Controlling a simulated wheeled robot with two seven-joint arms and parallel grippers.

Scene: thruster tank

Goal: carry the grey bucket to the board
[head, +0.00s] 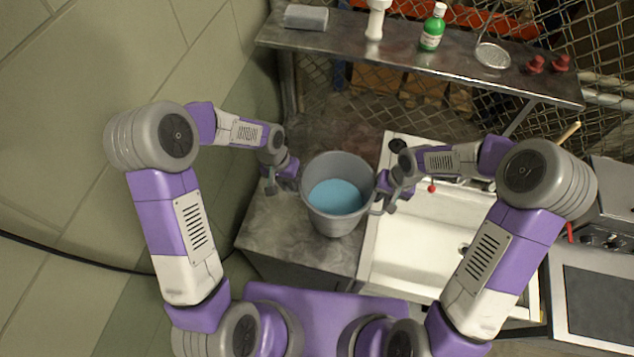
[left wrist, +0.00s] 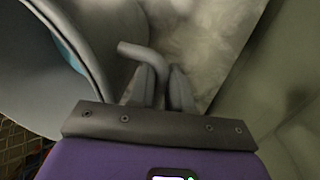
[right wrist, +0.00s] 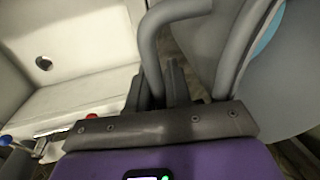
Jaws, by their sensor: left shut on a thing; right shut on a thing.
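The grey bucket (head: 321,222) stands upright with blue liquid (head: 335,197) inside, over the metal counter left of the sink. I cannot tell whether it touches the counter. My left gripper (head: 284,181) is at the bucket's left side, shut on a grey bent handle. In the left wrist view the handle (left wrist: 143,52) passes between the fingers, beside the bucket wall (left wrist: 30,85). My right gripper (head: 381,200) is at the right side, shut on the other handle, which shows in the right wrist view (right wrist: 150,45). No board can be made out for sure.
A white sink (head: 415,262) lies right of the bucket, with a faucet area partly behind my right arm. A metal shelf (head: 400,50) behind holds a green bottle (head: 432,30), a white bottle (head: 376,20), a strainer (head: 492,55) and red knobs. The counter (head: 270,225) is bare at left.

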